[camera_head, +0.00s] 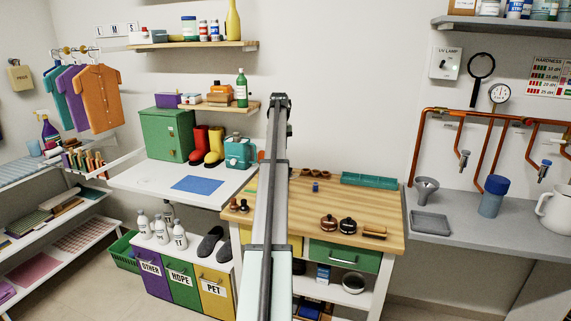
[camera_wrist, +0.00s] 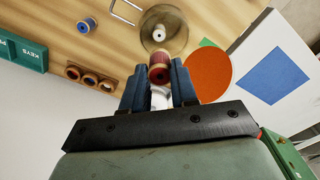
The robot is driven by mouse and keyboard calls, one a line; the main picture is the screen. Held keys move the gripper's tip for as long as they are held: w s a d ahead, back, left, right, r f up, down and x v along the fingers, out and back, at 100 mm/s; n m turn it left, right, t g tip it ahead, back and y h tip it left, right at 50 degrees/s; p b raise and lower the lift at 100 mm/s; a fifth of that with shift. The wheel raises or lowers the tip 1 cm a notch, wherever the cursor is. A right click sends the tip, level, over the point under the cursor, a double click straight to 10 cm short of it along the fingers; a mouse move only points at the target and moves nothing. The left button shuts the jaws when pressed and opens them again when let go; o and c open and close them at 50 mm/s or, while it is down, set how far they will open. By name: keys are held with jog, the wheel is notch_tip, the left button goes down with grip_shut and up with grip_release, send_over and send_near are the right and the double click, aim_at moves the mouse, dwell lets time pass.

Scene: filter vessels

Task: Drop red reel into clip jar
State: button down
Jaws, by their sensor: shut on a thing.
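My gripper (camera_wrist: 158,82) is shut on the red reel (camera_wrist: 159,73), with its dark blue fingers on either side. A round see-through vessel (camera_wrist: 178,20), which looks like the clip jar, lies just beyond the reel in the wrist view. A small white thing with a dark centre (camera_wrist: 158,33) shows inside its outline. The held reel overlaps the near edge of the vessel, and I cannot tell its height above the rim. An orange disc (camera_wrist: 208,75) stands beside the vessel, perhaps its open lid. In the head view my arm hides the gripper, reel and vessel.
A blue reel (camera_wrist: 86,26) stands on the wooden bench (camera_head: 375,205), also visible in the head view (camera_head: 315,188). A holed wooden block (camera_wrist: 90,77) and a green tray (camera_head: 369,179) are at the bench's back.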

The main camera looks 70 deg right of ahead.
jog(key=shift+w+d+r, duration=0.2)
jog(key=shift+d, duration=0.4)
jog(key=shift+s+a+f+m, duration=0.15)
jog(key=shift+a+m, duration=0.1)
jog(key=shift+m, duration=0.15)
jog(key=shift+f, duration=2.95)
jog(key=c, duration=0.8)
grip_release()
jog(key=shift+r, duration=0.1)
notch_tip(320, 180, up, 14)
jog(key=shift+f, duration=0.15)
